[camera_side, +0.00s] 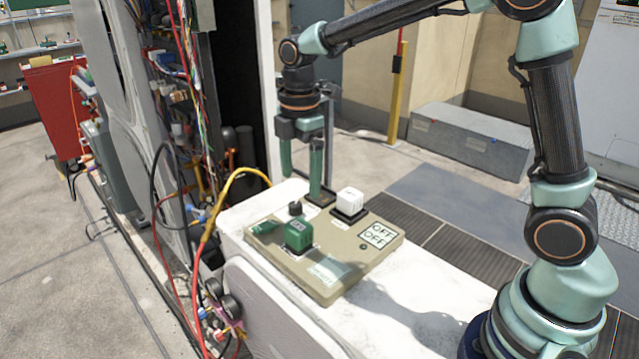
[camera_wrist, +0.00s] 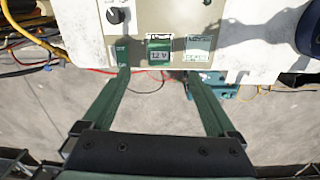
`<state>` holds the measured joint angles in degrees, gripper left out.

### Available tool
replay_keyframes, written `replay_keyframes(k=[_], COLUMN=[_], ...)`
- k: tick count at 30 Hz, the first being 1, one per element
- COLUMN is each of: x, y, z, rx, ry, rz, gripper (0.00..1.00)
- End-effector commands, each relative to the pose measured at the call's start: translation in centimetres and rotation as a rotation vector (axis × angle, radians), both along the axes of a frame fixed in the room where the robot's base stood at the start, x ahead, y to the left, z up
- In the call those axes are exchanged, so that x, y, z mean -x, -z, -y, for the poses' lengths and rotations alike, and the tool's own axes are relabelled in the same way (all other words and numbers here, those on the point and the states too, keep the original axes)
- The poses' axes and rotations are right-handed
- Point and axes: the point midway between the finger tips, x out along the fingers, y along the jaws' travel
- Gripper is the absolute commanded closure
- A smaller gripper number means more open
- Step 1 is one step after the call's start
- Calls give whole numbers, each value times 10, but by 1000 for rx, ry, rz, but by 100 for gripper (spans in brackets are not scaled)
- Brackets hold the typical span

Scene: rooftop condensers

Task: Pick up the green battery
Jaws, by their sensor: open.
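The green battery (camera_side: 298,235) is a small block standing upright on the beige panel board (camera_side: 330,290). In the wrist view the battery (camera_wrist: 159,50) shows a "12 V" label and lies ahead of the gap between my fingertips. My gripper (camera_side: 302,182) is open and empty, with its fingers pointing down above the far side of the board. In the wrist view my gripper (camera_wrist: 157,76) has its fingers spread wide, and neither touches the battery.
A white cube (camera_side: 349,201) in a dark holder and a black knob (camera_side: 295,208) stand near the battery. An "OFF" label (camera_side: 378,234) marks the board's right side. A yellow hose (camera_side: 222,195) and wires hang at the left. The white top (camera_side: 400,305) right of the board is clear.

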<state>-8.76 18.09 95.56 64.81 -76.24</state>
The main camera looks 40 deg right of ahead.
Motion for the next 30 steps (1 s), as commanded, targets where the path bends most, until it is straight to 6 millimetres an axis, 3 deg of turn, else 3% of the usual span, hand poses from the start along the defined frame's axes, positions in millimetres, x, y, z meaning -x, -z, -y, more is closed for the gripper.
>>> replay_keyframes(k=[6, 15, 23, 30], x=[-6, -5, -6, -4], y=[17, 65, 84, 117], z=[-5, -5, -5, -6], rx=[6, 6, 6, 6], ry=[-90, -89, -88, -88], rz=[-30, -30, -28, -31], gripper=[7, 7, 7, 7])
